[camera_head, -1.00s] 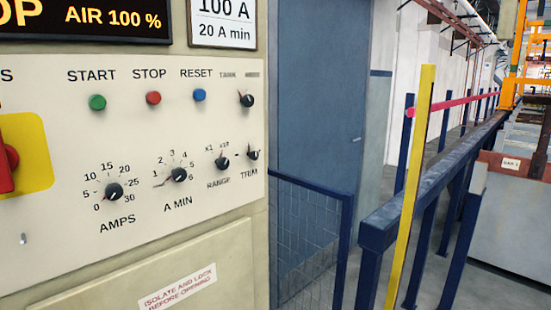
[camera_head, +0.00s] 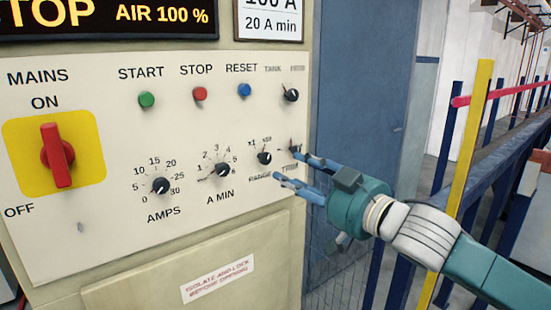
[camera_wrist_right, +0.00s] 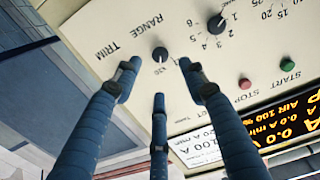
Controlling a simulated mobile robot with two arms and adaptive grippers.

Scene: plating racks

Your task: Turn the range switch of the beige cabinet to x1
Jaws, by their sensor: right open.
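The beige cabinet (camera_head: 110,210) fills the left of the head view. Its range switch (camera_head: 264,158) is a small black knob with x1 at upper left and x10 above. Its pointer seems to face x10, but it is small. My right gripper (camera_head: 287,167) is open and empty, just right of the switch, its fingers partly covering the trim knob. In the right wrist view the range switch (camera_wrist_right: 160,53) shows just beyond the spread blue fingertips (camera_wrist_right: 158,68), with no visible contact. The x1 mark is not readable there. My left gripper is out of view.
The A MIN knob (camera_head: 222,170) and the AMPS knob (camera_head: 160,186) are left of the switch. The tank selector (camera_head: 291,95) is above. A red mains handle (camera_head: 58,156) sits far left. A yellow post (camera_head: 468,150) and blue railings stand at right.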

